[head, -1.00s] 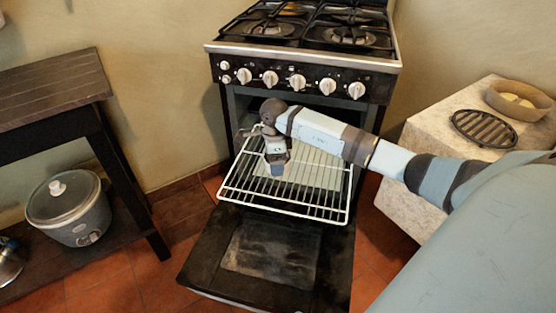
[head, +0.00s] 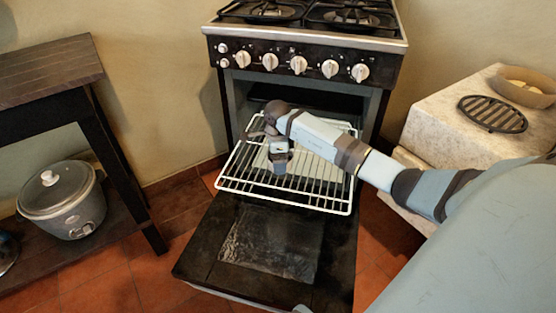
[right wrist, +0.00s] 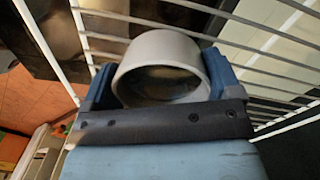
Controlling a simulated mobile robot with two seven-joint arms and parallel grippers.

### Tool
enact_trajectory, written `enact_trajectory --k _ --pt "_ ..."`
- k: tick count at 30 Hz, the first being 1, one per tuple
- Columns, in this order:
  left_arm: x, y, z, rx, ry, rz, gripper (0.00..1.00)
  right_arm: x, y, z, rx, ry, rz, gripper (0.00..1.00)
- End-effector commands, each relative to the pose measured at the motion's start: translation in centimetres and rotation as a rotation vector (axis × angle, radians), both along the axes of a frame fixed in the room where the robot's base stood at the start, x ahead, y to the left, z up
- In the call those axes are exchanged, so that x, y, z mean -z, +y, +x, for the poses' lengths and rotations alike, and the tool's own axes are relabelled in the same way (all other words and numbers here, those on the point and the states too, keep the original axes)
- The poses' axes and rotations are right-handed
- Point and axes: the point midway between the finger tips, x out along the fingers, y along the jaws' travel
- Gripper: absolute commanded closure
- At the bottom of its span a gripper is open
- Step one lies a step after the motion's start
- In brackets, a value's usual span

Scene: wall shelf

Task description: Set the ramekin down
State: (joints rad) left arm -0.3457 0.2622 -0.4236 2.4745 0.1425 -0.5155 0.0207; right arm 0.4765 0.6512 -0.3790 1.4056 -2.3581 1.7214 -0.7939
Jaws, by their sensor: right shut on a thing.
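The ramekin (right wrist: 160,62) is a small, light grey-white round cup in the right wrist view. It sits between the two blue fingers of my right gripper (head: 280,168), which is shut on it. The gripper points down over the pulled-out white wire oven rack (head: 334,204). The rack's bars also show behind the ramekin in the right wrist view (right wrist: 265,52). I cannot tell whether the ramekin touches the rack. In the head view the ramekin is hidden by the gripper. My left gripper is not in view.
The oven door (head: 205,240) hangs open below the rack, under the stove (head: 300,62). A dark shelf table (head: 50,72) with a slow cooker (head: 62,205) stands left.

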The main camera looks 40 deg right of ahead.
Motion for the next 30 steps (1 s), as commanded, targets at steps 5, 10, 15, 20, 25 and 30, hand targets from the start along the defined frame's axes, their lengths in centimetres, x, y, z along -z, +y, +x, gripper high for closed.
enact_trajectory --k 5,10,15,20,25,30 --pt "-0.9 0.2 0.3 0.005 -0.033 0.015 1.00 -0.1 0.0 0.0 -0.001 0.000 0.000 0.46" --pt "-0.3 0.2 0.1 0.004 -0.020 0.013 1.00 0.2 -0.1 0.0 0.000 0.001 -0.002 0.46" --pt "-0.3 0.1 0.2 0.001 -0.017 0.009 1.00 0.2 0.0 0.0 0.000 0.001 0.000 0.00" --pt "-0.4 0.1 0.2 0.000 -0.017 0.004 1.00 0.1 0.0 0.0 0.000 0.001 0.000 0.00" --pt "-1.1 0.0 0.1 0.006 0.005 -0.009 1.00 -2.0 -0.2 0.1 0.000 0.000 -0.002 0.00" --pt "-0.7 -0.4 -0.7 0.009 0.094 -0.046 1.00 -5.1 -0.3 0.2 -0.001 0.001 -0.003 0.00"
